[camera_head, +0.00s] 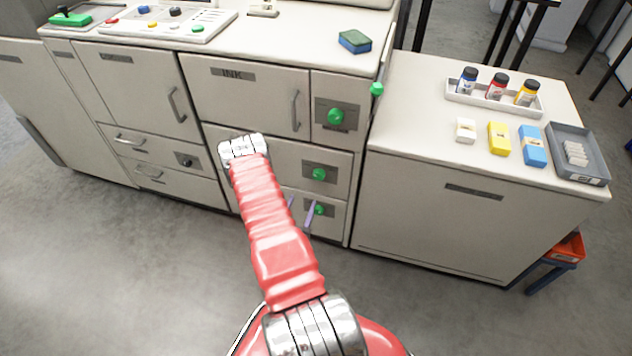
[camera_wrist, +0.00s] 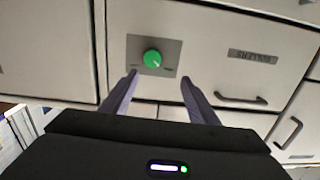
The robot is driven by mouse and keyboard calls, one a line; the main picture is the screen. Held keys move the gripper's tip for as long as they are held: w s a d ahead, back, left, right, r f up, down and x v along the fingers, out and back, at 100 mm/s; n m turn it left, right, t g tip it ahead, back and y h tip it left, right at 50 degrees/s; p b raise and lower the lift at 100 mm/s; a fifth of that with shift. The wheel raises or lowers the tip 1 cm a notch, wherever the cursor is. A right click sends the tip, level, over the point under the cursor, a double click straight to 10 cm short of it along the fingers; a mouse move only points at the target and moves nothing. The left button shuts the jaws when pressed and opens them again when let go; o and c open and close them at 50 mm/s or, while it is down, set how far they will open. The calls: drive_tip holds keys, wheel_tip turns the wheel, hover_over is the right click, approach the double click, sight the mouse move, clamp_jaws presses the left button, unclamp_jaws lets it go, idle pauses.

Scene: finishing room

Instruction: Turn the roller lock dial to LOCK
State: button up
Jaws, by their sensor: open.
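The roller lock dial is a round green knob (camera_wrist: 152,58) on a grey plate, beside a drawer front (camera_wrist: 205,45) whose upside-down label appears to read ROLLERS. It seems to be the lowest green dial (camera_head: 320,209) in the head view, partly behind a finger. A small pale mark shows on the knob; the plate's lettering is too small to read. My gripper (camera_wrist: 160,76) is open and empty, its purple fingertips spread to either side of the dial and apparently short of it. In the head view my gripper (camera_head: 302,205) is largely hidden behind my red arm.
Two other green dials, an upper one (camera_head: 336,116) and a middle one (camera_head: 318,174), sit above on the same cabinet. A green knob (camera_head: 377,89) stands at its right edge. The lower counter (camera_head: 410,110) holds bottles, blocks and a grey tray (camera_head: 592,179). Floor in front is clear.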

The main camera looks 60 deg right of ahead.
sight(318, 177)
drive_tip(key=shift+s+a+f, duration=0.15)
drive_tip(key=shift+s+f, duration=0.05)
drive_tip(key=shift+s, duration=0.25)
drive_tip(key=shift+s+a+f, duration=0.15)
drive_tip(key=shift+s, duration=0.3)
drive_tip(key=shift+d, duration=0.1)
drive_tip(key=d, duration=0.4)
drive_tip(key=w+d, duration=0.1)
drive_tip(key=d, duration=0.4)
drive_tip(key=w+d, duration=0.1)
drive_tip(key=d, duration=0.3)
drive_tip(key=shift+w+d, duration=0.1)
drive_tip(key=shift+d, duration=0.15)
drive_tip(key=c, duration=1)
